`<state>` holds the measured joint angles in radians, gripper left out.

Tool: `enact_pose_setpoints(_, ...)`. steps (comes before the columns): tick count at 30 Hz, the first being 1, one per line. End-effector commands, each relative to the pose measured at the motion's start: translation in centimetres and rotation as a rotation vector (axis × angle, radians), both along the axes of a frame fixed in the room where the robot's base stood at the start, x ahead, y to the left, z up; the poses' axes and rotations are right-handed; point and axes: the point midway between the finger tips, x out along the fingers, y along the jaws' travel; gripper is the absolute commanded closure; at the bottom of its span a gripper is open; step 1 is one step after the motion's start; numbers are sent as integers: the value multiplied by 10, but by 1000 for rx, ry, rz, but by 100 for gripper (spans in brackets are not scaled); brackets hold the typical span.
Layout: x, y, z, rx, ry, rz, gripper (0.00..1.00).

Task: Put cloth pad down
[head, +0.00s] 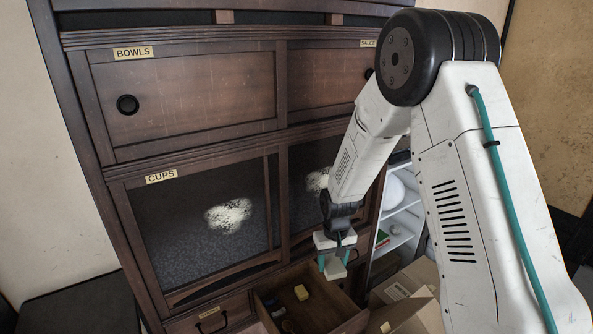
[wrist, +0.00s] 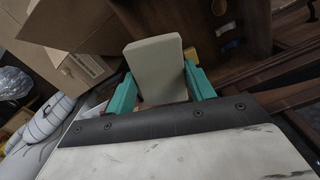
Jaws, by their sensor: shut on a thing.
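My gripper (head: 334,264) points down in the head view, above the right part of an open drawer (head: 340,308). Its teal fingers are shut on a pale cream cloth pad (head: 335,270). In the wrist view the cloth pad (wrist: 156,68) stands out between the two teal fingertips of my gripper (wrist: 160,88). The pad looks clear of the drawer, but the exact height is hard to tell.
The open drawer holds a yellow block (head: 301,292) and a few small things. A dark wooden cabinet (head: 190,95) with labelled sliding doors rises behind. Open cardboard boxes (head: 405,290) stand right of the drawer, before a white shelf unit (head: 400,215).

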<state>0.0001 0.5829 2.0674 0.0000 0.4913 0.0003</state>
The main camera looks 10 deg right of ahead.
Motion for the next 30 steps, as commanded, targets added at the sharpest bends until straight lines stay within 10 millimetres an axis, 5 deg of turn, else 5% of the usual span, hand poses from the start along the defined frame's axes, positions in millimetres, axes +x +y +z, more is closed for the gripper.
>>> enact_pose_setpoints(5,-3,4,-5,0,3,7,72)
enact_pose_setpoints(15,-33,32,-88,0,5,228,72)
enact_pose_setpoints(30,-26,32,-151,0,1,315,72)
